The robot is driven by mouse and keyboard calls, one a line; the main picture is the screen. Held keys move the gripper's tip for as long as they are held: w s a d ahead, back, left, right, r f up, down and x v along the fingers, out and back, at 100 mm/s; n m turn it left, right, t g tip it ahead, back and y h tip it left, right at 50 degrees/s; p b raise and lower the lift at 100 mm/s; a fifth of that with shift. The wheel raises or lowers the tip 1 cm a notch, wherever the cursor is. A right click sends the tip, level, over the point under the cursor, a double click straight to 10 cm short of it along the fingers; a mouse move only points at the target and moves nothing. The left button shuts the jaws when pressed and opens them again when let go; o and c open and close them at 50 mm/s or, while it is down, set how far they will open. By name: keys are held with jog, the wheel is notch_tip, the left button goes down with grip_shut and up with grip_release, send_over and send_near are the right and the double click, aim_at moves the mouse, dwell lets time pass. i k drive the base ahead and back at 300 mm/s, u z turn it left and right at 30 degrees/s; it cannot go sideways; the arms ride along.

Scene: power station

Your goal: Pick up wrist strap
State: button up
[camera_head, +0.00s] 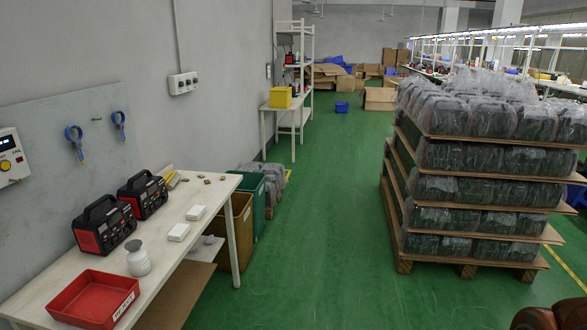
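Two blue looped straps hang on the grey board on the left wall, above the white workbench. The nearer blue strap (74,136) hangs beside the wall-mounted tester box. The farther blue strap (119,121) hangs a little to its right. Both look like wrist straps and hang free of the bench top. My gripper is not in view, so I cannot see where it is relative to the straps.
A loaded pallet stack (470,245) stands right. Green floor (315,225) between is clear.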

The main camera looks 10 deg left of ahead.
aim_at(76, 144)
jog(key=u, duration=0.3)
jog(key=i, duration=1.7)
jog(key=u, duration=1.4)
jog(key=i, duration=1.1)
jog(key=u, duration=1.6)
jog(key=i, duration=0.75)
jog(key=u, duration=0.4)
